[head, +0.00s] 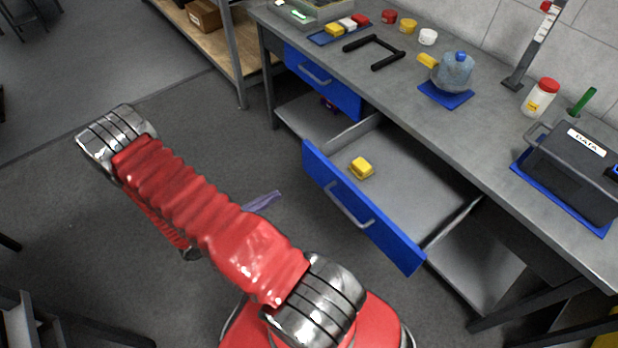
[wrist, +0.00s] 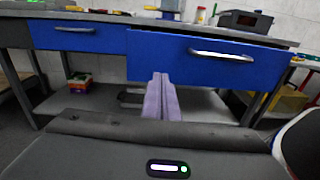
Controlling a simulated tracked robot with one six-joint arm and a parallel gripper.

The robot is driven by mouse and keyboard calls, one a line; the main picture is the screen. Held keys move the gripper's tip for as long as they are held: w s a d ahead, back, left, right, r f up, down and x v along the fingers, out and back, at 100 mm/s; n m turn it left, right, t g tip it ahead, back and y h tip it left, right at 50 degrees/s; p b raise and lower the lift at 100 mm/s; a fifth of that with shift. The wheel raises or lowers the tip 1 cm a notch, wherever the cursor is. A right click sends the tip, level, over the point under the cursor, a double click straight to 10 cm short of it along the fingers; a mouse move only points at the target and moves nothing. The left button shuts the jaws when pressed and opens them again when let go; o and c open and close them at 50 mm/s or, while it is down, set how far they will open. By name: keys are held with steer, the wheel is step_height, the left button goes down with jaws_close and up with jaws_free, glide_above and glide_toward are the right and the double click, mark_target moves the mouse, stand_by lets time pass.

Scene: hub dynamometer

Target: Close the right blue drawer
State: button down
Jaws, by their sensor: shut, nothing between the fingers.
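The right blue drawer (head: 362,208) stands pulled out from under the grey workbench in the head view. Its front has a grey bar handle, and a yellow block (head: 361,168) lies inside. In the wrist view the right drawer's front (wrist: 205,59) is ahead, to the upper right. The left blue drawer (head: 322,80) appears shut, and it also shows in the wrist view (wrist: 78,36). My gripper (wrist: 160,84) has its purple fingers together, empty, pointing toward the left part of the right drawer's front. I cannot tell whether they touch it. In the head view my gripper is mostly hidden behind my arm.
A lower shelf (head: 475,270) lies below the drawers. The floor to the left is open.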

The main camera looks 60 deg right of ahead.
mark_target(318, 172)
steer(key=shift+s+d+f+n+t+h, duration=0.15)
steer(key=shift+f+n+t+h, duration=0.1)
steer(key=shift+f, duration=0.2)
steer(key=shift+s+d+f+n+t+h, duration=0.15)
steer(key=shift+f+n, duration=0.1)
steer(key=shift+f, duration=0.15)
steer(key=shift+x, duration=6.9)
steer(key=shift+d, duration=0.1)
